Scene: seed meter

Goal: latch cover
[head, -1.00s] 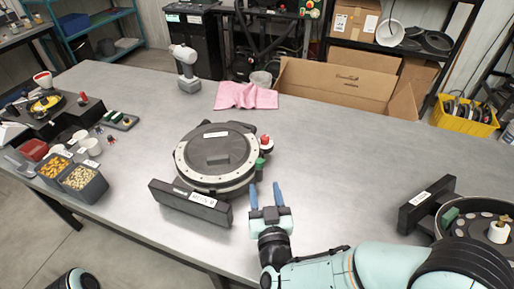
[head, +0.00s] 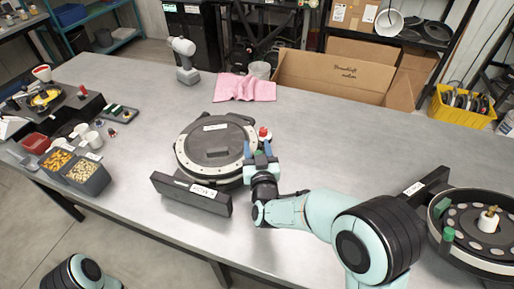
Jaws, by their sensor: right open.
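The seed meter (head: 187,153) stands mid-table, a round unit with a pale ring and a dark round cover (head: 217,146) lying on it. A black labelled block (head: 178,193) sits at its front. A green latch piece (head: 258,154) is at the meter's right side, below a red knob (head: 264,132). My right gripper (head: 261,150) is open, its blue fingers either side of the green piece; contact cannot be told. My left gripper is not in view; part of my left arm shows at bottom left.
A second open meter housing (head: 437,215) with a seed disc stands at the right edge. Bins of seeds (head: 89,179), cups and tools lie at the left. A pink cloth (head: 245,88), a drill (head: 185,62) and a cardboard box (head: 333,82) are at the back. The table centre-right is clear.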

